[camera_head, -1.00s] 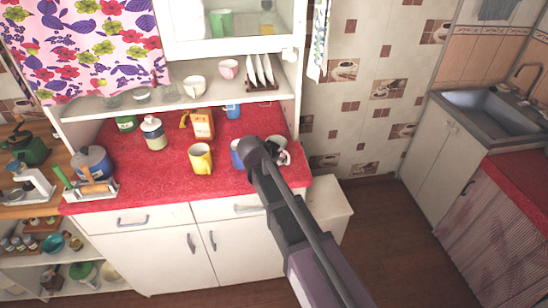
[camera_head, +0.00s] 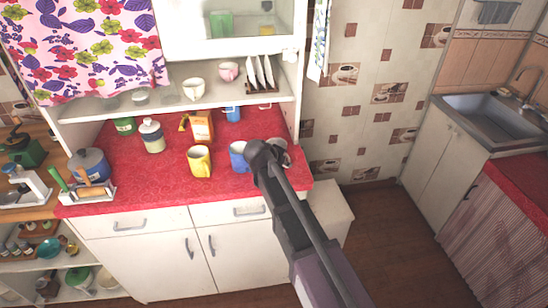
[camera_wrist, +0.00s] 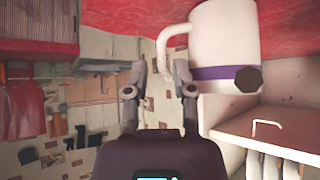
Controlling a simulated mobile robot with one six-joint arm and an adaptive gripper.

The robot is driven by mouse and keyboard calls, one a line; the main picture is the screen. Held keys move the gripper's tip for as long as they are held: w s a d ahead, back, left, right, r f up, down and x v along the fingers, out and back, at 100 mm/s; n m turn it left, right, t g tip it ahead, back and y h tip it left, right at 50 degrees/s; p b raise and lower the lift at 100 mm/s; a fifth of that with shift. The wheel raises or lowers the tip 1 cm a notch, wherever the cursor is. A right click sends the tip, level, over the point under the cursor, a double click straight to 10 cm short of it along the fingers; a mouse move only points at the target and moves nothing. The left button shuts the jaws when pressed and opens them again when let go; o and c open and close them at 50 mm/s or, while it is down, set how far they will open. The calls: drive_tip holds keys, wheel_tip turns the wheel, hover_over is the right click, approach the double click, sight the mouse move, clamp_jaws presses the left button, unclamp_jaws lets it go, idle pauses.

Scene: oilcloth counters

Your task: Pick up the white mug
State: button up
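The white mug (camera_wrist: 224,40) with a purple band and a dark emblem fills the upper right of the wrist view, where the room appears upside down. It stands on the red counter cloth. Its handle (camera_wrist: 166,48) points left, close to the fingertips of my gripper (camera_wrist: 160,70). The two fingers are apart with a clear gap between them; I cannot tell whether they touch the handle. In the head view my gripper and wrist cover most of the mug, and only a pale part shows beside them.
On the red counter (camera_head: 130,190) are a blue mug (camera_head: 238,157) just left of my wrist, a yellow mug (camera_head: 200,161), an orange carton (camera_head: 202,127) and a white jar (camera_head: 152,136). The shelf above holds a white cup (camera_head: 193,88), a pink cup (camera_head: 228,71) and upright plates (camera_head: 262,72).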

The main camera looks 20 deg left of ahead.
drive_tip(key=shift+b+x, duration=1.35)
drive_tip(key=shift+x, duration=0.8)
clamp_jaws()
